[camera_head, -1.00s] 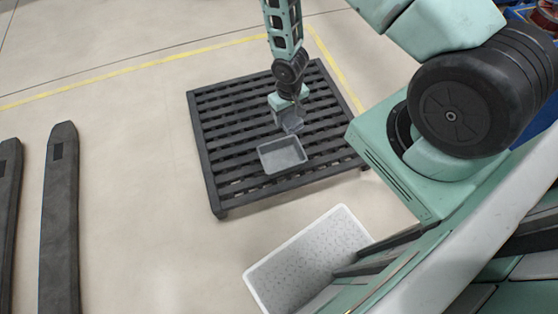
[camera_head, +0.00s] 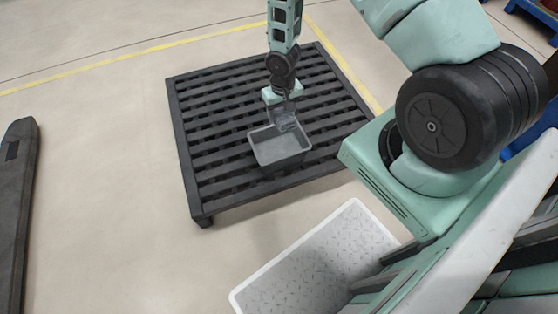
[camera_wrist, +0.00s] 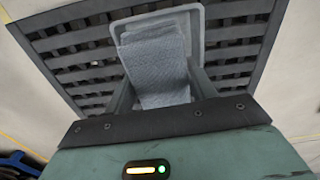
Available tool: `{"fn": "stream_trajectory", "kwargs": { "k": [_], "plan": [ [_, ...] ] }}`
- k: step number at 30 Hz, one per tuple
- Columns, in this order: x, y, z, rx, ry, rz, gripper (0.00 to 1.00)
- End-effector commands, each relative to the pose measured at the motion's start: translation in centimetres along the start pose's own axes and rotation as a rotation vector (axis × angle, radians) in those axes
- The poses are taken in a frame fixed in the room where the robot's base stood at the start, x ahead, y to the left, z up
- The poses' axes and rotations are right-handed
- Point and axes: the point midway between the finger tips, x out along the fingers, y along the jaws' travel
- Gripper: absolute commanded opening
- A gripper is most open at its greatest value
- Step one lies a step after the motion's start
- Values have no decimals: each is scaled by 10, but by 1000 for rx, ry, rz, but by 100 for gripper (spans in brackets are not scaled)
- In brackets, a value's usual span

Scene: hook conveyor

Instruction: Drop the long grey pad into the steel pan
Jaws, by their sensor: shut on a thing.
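The long grey pad (camera_wrist: 155,62) is a textured, pale blue-grey slab. My gripper (camera_wrist: 162,90) is shut on its near end, with a finger on each side. The steel pan (camera_head: 277,150) is a grey rectangular tray on the slatted pallet. In the head view the pad (camera_head: 285,121) hangs from my gripper (camera_head: 281,105) at the pan's far edge. In the wrist view the pan (camera_wrist: 196,22) shows behind the pad, and the pad's far end overlaps its interior. I cannot tell whether pad and pan touch.
The dark slatted pallet (camera_head: 212,172) stands on a pale floor with a yellow line (camera_head: 150,50) behind it. A white speckled bin (camera_head: 310,262) is in front, close to my body. A dark flat bar (camera_head: 17,190) lies at the left. The floor left of the pallet is clear.

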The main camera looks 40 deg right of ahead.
Motion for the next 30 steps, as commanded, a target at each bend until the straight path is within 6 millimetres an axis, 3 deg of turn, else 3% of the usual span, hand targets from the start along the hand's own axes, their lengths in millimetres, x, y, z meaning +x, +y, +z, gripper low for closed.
{"fn": "stream_trajectory", "kwargs": {
  "k": [1,9,14,23,30],
  "plan": [
    [28,3,-4,10,3,1,31],
    [84,14,-17,51,9,8,31],
    [99,19,-22,66,11,12,31],
    [109,21,-23,73,12,14,31],
    [135,21,-24,72,11,14,31]
  ]
}}
